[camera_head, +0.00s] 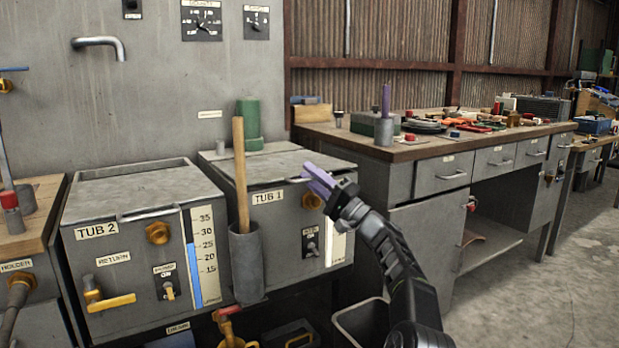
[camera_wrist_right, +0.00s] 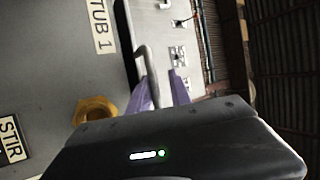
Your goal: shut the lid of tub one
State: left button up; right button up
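Tub one (camera_head: 275,222) is the grey metal box labelled "TUB 1", right of tub two. Its grey lid (camera_head: 265,168) lies about level over the top; I cannot tell whether a small gap is left. My right gripper (camera_head: 313,178) has purple fingers and is at the right part of the lid's front edge, above the tub's front face. In the right wrist view the fingers (camera_wrist_right: 163,92) stand apart, with a thin grey bar (camera_wrist_right: 142,62) at the lid's edge beside or between them. Contact cannot be told. My left gripper is not in view.
Tub two (camera_head: 140,250) stands to the left. A grey holder (camera_head: 246,262) with a wooden handle (camera_head: 240,170) stands in front between the tubs. A green cylinder (camera_head: 248,122) stands behind tub one's lid. A cluttered workbench (camera_head: 430,150) is at right, with open floor beyond.

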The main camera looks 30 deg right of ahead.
jog(key=shift+o, duration=0.5)
jog(key=shift+w+a+f, duration=0.1)
jog(key=shift+f, duration=0.1)
jog(key=shift+s+f+b, duration=0.3)
jog(key=shift+f+b, duration=0.1)
jog(key=shift+f, duration=0.05)
jog(key=v, duration=0.7)
jog(key=shift+r+b, duration=0.3)
